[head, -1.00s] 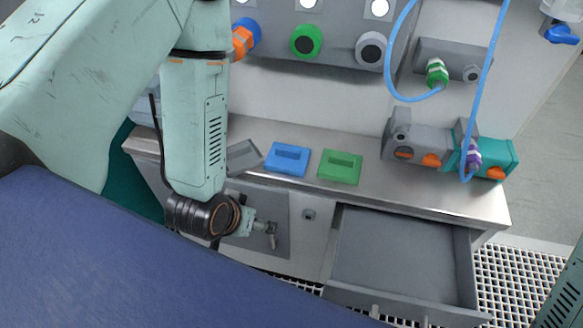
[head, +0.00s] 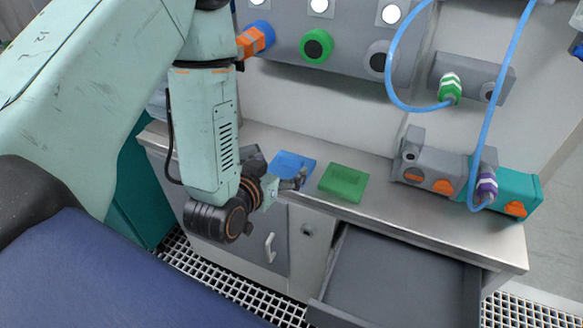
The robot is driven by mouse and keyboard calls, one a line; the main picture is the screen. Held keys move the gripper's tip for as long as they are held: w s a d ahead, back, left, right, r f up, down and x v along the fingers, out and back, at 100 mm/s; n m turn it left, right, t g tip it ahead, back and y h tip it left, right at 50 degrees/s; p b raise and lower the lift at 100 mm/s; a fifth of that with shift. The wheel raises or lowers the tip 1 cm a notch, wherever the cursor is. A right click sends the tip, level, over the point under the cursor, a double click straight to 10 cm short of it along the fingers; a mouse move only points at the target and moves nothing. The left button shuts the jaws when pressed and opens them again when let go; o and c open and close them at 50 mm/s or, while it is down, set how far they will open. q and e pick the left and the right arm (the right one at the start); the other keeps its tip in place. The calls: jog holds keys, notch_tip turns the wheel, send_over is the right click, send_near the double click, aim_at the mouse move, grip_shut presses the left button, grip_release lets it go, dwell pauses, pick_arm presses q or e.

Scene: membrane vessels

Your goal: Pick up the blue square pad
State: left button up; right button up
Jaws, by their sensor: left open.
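The blue square pad (head: 291,163) lies on the metal counter in the head view, left of a green pad. Its lower right part is hidden behind my left gripper. My left gripper (head: 301,179) is open, at the pad's near right edge. I cannot tell whether its fingers touch the pad. My right gripper is not in view.
The green pad (head: 343,183) lies close to the right. A grey block (head: 253,160) stands left of the blue pad. A drawer (head: 395,277) is open below the counter (head: 420,222). Grey and teal units with a blue hose (head: 482,120) stand at right.

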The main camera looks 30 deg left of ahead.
aim_at(290, 160)
pick_arm(q)
jog(key=x, duration=0.4)
jog(key=f+b+x, duration=0.1)
jog(key=x, duration=0.2)
jog(key=shift+s+a, duration=0.15)
jog(key=shift+a, duration=0.15)
jog(key=shift+w+d, duration=0.15)
jog(key=shift+w, duration=0.15)
jog(key=c, duration=1.3)
jog(key=shift+o, duration=0.2)
jog(key=shift+r, duration=0.1)
